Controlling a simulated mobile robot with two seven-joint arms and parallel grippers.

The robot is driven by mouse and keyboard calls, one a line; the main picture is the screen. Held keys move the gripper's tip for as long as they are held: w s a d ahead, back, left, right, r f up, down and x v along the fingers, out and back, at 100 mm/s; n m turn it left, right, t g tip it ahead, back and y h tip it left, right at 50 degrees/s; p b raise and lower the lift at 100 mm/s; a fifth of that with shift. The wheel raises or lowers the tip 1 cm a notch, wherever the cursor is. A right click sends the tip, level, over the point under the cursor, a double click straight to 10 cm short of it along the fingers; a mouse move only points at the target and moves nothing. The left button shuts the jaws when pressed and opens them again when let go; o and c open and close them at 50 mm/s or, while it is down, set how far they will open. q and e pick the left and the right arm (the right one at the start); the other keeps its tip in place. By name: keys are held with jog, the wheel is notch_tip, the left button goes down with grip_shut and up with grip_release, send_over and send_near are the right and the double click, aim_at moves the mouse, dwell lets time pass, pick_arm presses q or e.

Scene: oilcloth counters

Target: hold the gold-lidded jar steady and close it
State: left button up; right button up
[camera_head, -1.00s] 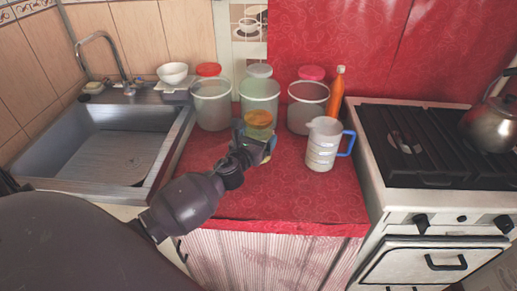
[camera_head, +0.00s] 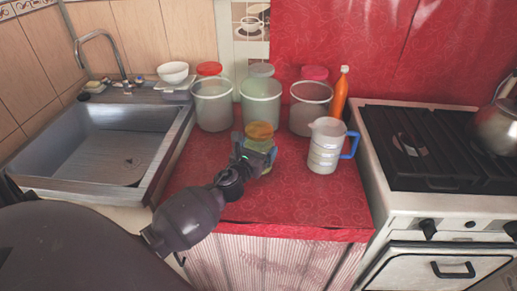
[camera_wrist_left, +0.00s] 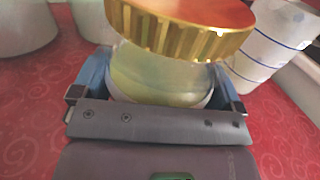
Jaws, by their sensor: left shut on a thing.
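The small clear jar (camera_head: 263,146) has a gold lid (camera_head: 260,130) at its top and stands at the middle of the red counter. My left gripper (camera_head: 257,160) reaches it from the front and is shut around its body. In the left wrist view the jar's glass (camera_wrist_left: 150,75) is between the two blue-sided fingers (camera_wrist_left: 155,90). The ribbed gold lid (camera_wrist_left: 185,28) looks tilted and offset to the right over the jar's mouth there. I cannot tell whether it touches the rim all round. My right gripper is not in view.
A measuring jug (camera_head: 325,148) with a blue handle stands close to the right. Several large containers, such as the left one (camera_head: 212,108), and an orange bottle (camera_head: 340,95) line the back. A sink (camera_head: 110,140) is at left, a stove (camera_head: 430,150) at right. The front counter (camera_head: 300,205) is clear.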

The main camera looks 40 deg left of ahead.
pick_arm(q)
jog(key=o, duration=1.4)
jog(key=shift+f, duration=0.1)
jog(key=shift+r, duration=0.25)
jog(key=s, duration=0.4)
jog(key=s+d, duration=0.1)
jog(key=s, duration=0.3)
jog(key=s+d, duration=0.1)
jog(key=s, duration=0.3)
jog(key=shift+f, duration=0.1)
